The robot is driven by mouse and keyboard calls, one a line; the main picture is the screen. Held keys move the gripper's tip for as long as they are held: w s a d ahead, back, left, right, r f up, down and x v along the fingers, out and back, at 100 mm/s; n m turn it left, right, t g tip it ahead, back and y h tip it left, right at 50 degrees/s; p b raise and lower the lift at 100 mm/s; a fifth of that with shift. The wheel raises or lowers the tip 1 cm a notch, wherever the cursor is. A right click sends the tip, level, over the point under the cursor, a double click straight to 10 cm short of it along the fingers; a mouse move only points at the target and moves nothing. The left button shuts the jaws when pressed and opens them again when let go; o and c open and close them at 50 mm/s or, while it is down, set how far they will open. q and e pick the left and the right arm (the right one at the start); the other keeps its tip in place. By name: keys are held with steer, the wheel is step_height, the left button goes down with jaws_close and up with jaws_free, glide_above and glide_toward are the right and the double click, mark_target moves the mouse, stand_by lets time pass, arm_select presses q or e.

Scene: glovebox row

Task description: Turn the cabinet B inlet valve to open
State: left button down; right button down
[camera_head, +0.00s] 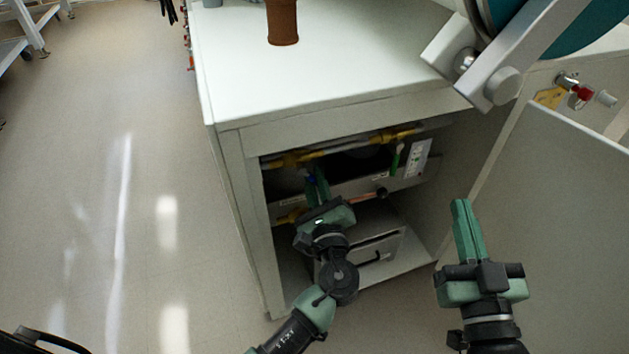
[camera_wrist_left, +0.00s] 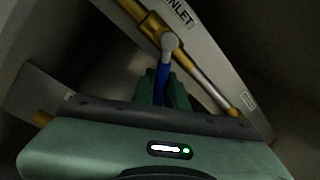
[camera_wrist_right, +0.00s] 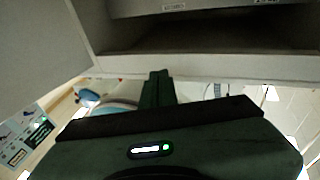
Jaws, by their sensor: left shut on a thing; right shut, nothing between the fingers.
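The inlet valve shows in the left wrist view as a blue lever (camera_wrist_left: 161,82) on a pale hub, below an INLET label (camera_wrist_left: 180,14). The lever points down in that view, at an angle to the brass and grey pipe (camera_wrist_left: 205,85). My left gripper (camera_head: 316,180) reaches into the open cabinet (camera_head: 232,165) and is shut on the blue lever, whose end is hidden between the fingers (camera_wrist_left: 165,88). In the head view only a bit of blue shows at the fingertips. My right gripper (camera_head: 461,207) is shut and empty, outside the cabinet at the right.
A second, green lever (camera_head: 396,160) hangs from the yellow pipe fitting (camera_head: 392,134) further right inside. The open door panel (camera_head: 560,210) stands at the right. A brown container (camera_head: 282,22) stands on the white top (camera_head: 330,70).

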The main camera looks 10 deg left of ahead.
arm_select(q)
steer(key=c, duration=1.5)
jaws_free()
steer(key=shift+o, duration=0.2)
steer(key=shift+s, duration=0.1)
